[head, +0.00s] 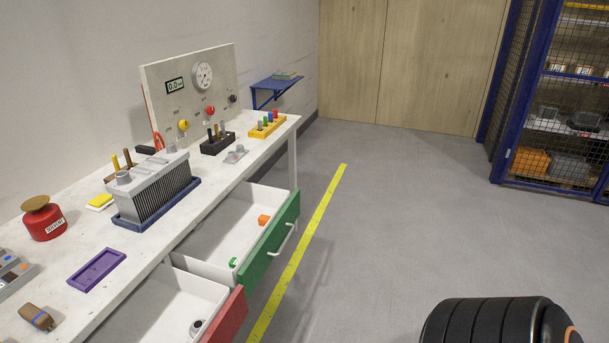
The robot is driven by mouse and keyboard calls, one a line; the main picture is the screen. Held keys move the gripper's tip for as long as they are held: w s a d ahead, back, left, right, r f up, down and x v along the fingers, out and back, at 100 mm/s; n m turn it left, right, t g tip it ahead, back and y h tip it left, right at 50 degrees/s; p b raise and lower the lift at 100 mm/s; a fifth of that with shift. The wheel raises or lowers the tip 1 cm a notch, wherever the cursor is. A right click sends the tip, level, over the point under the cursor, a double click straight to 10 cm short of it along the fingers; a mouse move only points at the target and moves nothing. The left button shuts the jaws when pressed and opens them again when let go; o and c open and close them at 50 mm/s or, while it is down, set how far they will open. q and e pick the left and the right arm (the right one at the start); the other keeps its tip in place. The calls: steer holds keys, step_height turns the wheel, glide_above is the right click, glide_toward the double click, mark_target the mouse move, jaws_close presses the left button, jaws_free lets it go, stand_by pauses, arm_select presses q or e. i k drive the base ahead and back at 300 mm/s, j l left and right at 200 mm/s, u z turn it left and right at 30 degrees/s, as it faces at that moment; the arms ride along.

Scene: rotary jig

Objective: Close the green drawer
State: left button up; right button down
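The green drawer (269,246) under the workbench stands pulled out. Its front is green with a light bar handle (283,240), and its white inside is in plain view. An orange block (264,220) and a small green piece (233,262) lie in it. A dark rounded part of my own body shows at the bottom right, far from the drawer. Neither of my grippers is in the head view.
A red-fronted drawer (226,317) is also open, nearer than the green one. The workbench (150,243) carries a finned grey unit, a red solvent can (43,219) and a purple tray (97,269). Floor right of the yellow line (300,247) is clear up to a blue mesh cage (532,90).

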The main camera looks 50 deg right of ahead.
mark_target(231, 228)
steer(key=l, duration=1.85)
steer(key=i, duration=0.05)
